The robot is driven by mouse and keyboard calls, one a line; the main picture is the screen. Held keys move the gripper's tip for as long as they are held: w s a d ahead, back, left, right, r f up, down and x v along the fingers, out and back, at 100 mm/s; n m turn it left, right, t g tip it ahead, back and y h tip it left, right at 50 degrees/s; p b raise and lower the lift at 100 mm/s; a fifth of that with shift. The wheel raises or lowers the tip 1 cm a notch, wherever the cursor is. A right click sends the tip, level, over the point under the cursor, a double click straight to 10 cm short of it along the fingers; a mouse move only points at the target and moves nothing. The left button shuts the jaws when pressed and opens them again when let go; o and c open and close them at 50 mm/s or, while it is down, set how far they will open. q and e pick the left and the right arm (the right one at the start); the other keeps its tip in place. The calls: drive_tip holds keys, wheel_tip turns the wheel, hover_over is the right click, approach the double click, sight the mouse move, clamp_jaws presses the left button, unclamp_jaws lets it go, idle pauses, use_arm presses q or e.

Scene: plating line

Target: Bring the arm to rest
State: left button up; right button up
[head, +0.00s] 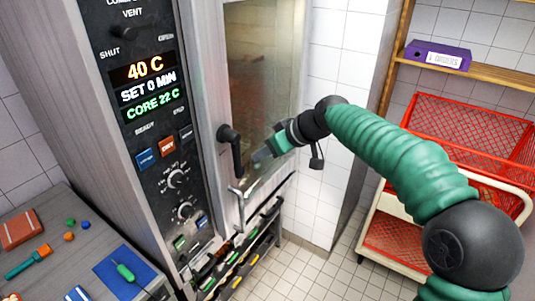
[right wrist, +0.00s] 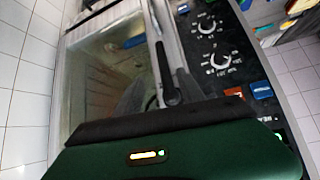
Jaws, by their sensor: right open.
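My right arm, green with black joints, reaches in from the right in the head view. Its gripper (head: 264,154) is open and empty in front of the oven door's glass (head: 262,60), just right of the black door handle (head: 234,152). A gap to the handle seems to show, but I cannot tell the depth. In the right wrist view, my green gripper housing fills the bottom; the handle (right wrist: 168,85) and the glass (right wrist: 95,85) lie beyond it. The door looks closed. My left gripper is not in view.
The oven's control panel (head: 155,128) stands left of the door, its display lit. A rack of tools (head: 248,243) hangs below. A table with small items (head: 40,215) is at left. A red cart (head: 470,130) and a shelf with a purple binder (head: 437,56) stand at right.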

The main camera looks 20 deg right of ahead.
drive_tip(key=shift+w, duration=0.1)
drive_tip(key=shift+a, duration=0.1)
drive_tip(key=s+a+f+m+g+h+b, duration=0.15)
drive_tip(key=s+f, duration=0.45)
drive_tip(key=f, duration=0.6)
drive_tip(key=s+f+m+g+h+b, duration=0.1)
drive_tip(key=s+f+m+g, duration=0.1)
drive_tip(key=s+f, duration=0.7)
drive_tip(key=s+d+f+m+g+h+b, duration=0.1)
drive_tip(key=s+f+m+h+b, duration=0.1)
drive_tip(key=s+f, duration=0.7)
drive_tip(key=s, duration=0.5)
drive_tip(key=shift+s+f+g, duration=0.3)
drive_tip(key=shift+f+g, duration=0.05)
drive_tip(key=shift+f, duration=0.05)
drive_tip(key=shift+s+a, duration=0.1)
